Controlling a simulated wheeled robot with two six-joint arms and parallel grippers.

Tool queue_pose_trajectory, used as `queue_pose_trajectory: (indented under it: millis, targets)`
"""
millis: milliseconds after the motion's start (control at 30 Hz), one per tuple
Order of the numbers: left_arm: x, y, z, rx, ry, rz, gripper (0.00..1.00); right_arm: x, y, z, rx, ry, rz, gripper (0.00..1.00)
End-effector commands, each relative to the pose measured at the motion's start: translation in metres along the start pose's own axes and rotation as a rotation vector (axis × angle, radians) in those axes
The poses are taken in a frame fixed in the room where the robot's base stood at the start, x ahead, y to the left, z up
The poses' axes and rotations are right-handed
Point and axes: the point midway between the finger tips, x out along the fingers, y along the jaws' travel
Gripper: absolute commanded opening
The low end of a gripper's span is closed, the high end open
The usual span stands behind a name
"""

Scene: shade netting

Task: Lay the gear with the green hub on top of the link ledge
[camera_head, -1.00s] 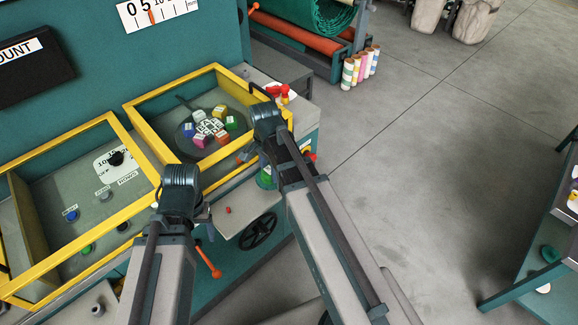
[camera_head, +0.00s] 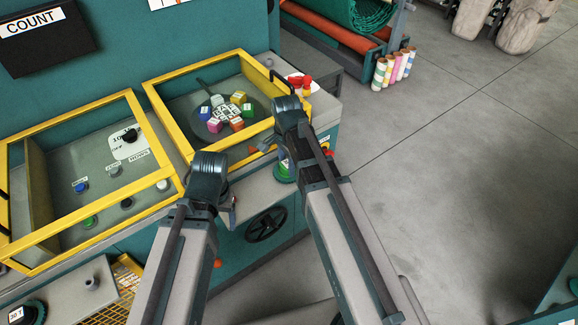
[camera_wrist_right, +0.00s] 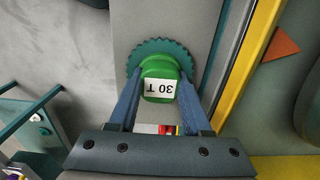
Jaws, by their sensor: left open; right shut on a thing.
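The gear with the green hub (camera_wrist_right: 158,72) has teal teeth and a white "30 T" label, upside down in the right wrist view. My right gripper (camera_wrist_right: 160,98) is shut on its hub, one finger on each side. In the head view the green hub (camera_head: 284,172) shows partly behind my right arm. A grey ledge (camera_head: 256,192) runs along the machine's front; the gear is over its right part in the picture, and I cannot tell if they touch. No label marks it as the link ledge. My left gripper (camera_head: 230,207) is open and empty in front of the ledge.
Yellow-framed bays (camera_head: 95,165) stand behind the ledge, the right one with a disc of coloured blocks (camera_head: 228,112). A black handwheel (camera_head: 266,225) is below. A grey shelf with a peg (camera_head: 92,284) and another gear (camera_head: 30,312) is at lower left. Open floor (camera_head: 450,200) lies right.

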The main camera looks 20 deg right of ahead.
Motion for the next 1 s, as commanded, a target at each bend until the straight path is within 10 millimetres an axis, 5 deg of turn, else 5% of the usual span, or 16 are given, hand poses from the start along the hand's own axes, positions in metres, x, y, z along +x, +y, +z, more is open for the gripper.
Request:
queue_pose_trajectory:
  millis: [200,233,400,1000]
  targets:
    - [0.004,0.0,0.0,0.0,0.0,0.0,0.72,0.004,0.0,0.0,0.0,0.0,0.0,0.0]
    - [0.003,0.0,0.0,0.0,0.0,0.0,0.72,0.003,0.0,0.0,0.0,0.0,0.0,0.52]
    - [0.002,0.0,0.0,0.0,0.0,0.0,0.72,0.002,0.0,0.0,0.0,0.0,0.0,0.79]
    - [-0.017,-0.002,0.001,0.0,0.0,0.0,0.72,-0.017,0.0,0.0,0.0,0.0,0.0,0.79]
